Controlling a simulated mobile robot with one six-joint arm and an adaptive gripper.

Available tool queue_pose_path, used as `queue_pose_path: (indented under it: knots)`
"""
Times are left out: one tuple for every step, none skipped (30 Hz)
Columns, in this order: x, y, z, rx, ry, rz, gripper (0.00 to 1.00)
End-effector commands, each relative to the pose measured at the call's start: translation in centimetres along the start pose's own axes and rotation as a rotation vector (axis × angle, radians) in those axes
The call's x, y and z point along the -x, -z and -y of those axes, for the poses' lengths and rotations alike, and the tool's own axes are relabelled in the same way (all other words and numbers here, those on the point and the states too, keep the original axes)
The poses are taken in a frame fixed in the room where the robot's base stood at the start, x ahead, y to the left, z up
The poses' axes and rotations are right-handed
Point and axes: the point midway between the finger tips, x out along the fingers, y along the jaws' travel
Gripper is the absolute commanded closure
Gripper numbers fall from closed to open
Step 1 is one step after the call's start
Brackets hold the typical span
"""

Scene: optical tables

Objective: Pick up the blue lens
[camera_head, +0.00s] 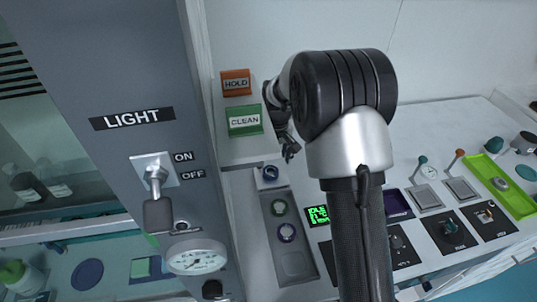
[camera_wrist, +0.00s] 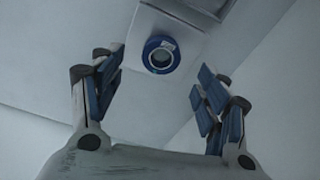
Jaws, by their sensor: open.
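The blue lens (camera_head: 270,173) is a small blue ring standing on a pale surface at the head of a grey tray, just left of my arm in the head view. In the wrist view the blue lens (camera_wrist: 161,54) shows a dark blue rim with a small white label and a grey centre. My gripper (camera_wrist: 160,76) is open, with a finger on each side of the lens in the picture and no visible contact. In the head view my gripper (camera_head: 286,140) is above and slightly right of the lens, partly hidden by my arm.
A grey light-switch panel (camera_head: 110,80) stands at left. Knobs and a green tray (camera_head: 519,203) lie right.

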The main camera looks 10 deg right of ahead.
Motion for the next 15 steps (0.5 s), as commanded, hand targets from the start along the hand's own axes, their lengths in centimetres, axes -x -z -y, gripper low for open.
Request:
queue_pose_path:
  knots:
    - [-0.4, 0.0, 0.0, 0.000, 0.000, -0.001, 0.32]
    - [-0.5, 0.0, 0.0, 0.000, 0.000, -0.001, 0.32]
    - [-0.6, 0.0, 0.0, 0.000, 0.000, -0.002, 0.32]
    - [-0.7, 0.0, 0.0, 0.000, 0.000, -0.002, 0.32]
    - [-0.9, 0.0, 0.0, 0.000, 0.000, -0.001, 0.32]
    - [-1.1, 0.0, 0.1, 0.000, 0.000, -0.001, 0.32]
    - [-1.4, 0.0, 0.1, 0.000, 0.000, -0.001, 0.32]
    - [-1.8, 0.0, 0.1, 0.000, 0.000, 0.000, 0.32]
    - [-2.4, -0.1, 0.1, 0.000, 0.000, 0.001, 0.32]
    - [-2.9, -0.1, 0.2, 0.001, 0.000, 0.001, 0.32]
    - [-3.5, -0.1, 0.2, 0.000, 0.000, 0.001, 0.32]
    - [-4.1, -0.1, 0.3, 0.001, 0.000, 0.001, 0.32]
    - [-4.6, -0.1, 0.2, 0.000, 0.000, 0.001, 0.32]
    - [-5.0, -0.1, 0.2, 0.000, 0.000, 0.001, 0.32]
    - [-5.5, -0.1, 0.2, 0.000, 0.000, 0.001, 0.32]
